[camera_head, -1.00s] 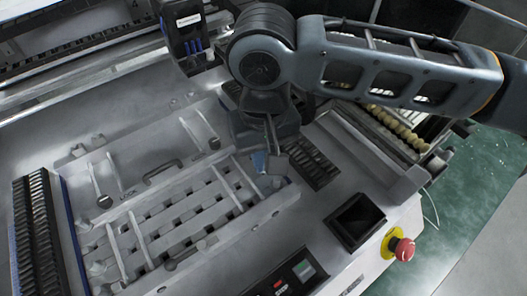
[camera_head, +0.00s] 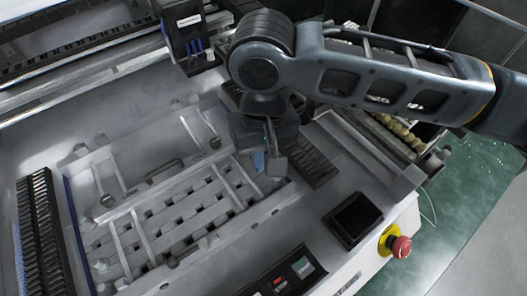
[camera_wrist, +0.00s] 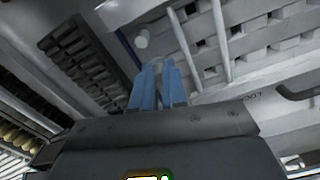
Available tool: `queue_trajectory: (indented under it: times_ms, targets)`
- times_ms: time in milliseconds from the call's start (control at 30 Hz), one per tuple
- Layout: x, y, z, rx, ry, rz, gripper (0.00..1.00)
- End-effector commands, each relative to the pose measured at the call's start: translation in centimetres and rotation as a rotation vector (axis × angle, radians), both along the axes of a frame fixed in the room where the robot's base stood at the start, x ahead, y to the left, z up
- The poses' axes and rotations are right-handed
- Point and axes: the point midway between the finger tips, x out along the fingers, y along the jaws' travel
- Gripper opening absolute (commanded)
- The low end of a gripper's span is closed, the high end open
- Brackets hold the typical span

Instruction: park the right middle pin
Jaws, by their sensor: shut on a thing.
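My gripper (camera_head: 265,164) hangs over the right corner of the pale slotted fixture (camera_head: 150,212), beside the black ribbed strip. A round whitish knob (camera_wrist: 141,42) stands just left of the pin in the wrist view. The pin is hard to make out in the head view.
A black ribbed strip (camera_head: 312,163) lies right of my gripper, and another (camera_head: 35,230) is at the far left. A dark square tray (camera_head: 353,219) and a red emergency button (camera_head: 400,246) are at the front right. A dark upright unit (camera_head: 184,35) stands behind.

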Motion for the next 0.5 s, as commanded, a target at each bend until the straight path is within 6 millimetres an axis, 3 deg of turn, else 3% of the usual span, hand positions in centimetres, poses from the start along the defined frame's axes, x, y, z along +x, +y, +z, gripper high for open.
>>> queue_trajectory:
  times_ms: [300,333,500]
  targets:
    - [0.03,-0.01,-0.01,0.000,0.000,-0.001,0.00]
    - [0.03,-0.01,-0.01,0.000,0.000,-0.001,0.15]
    - [0.03,-0.01,0.00,0.000,0.000,-0.001,0.32]
